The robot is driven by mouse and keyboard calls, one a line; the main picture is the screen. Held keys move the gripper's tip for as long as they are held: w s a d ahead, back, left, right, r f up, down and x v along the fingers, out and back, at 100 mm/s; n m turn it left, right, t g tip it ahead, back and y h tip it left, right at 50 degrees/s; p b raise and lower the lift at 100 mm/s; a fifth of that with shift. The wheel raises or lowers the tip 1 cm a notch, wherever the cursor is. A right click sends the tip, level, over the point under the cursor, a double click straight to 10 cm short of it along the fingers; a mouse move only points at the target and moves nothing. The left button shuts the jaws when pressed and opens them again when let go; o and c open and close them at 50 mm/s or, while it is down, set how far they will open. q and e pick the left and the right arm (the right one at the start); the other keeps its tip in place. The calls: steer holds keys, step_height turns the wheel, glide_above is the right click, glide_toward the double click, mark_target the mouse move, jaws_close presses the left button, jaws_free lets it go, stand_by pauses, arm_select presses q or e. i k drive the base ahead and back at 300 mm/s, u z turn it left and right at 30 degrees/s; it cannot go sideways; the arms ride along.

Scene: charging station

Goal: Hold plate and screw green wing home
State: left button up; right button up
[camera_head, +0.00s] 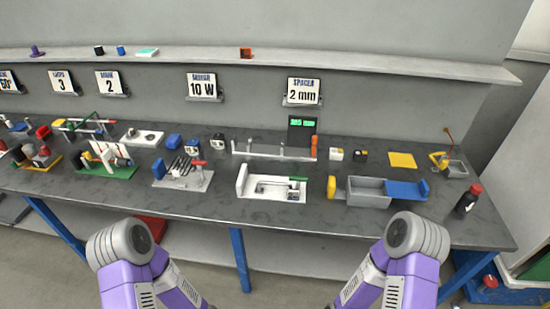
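A white plate-like fixture (258,194) lies on the front middle of the workbench, with an upright white block (241,179) at its left end. A thin grey bent part (270,185) lies on it. A small dark green piece (298,179) sticks out at its upper right; it may be the green wing, but it is too small to tell how it is seated. My two purple arms show at the bottom left and bottom right, bent downward. Both grippers are out of the picture, and neither arm touches anything on the bench.
The dark workbench (222,218) has a bare front strip. Left of the fixture is a grey rack with a red handle (198,163); right of it are a grey tray (367,199) and a blue ramp (405,190). A dark bottle with a red cap (468,202) stands near the right edge.

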mark_target(298, 180)
steer(key=u, duration=1.05)
steer(key=i, duration=1.05)
steer(key=z, duration=0.55)
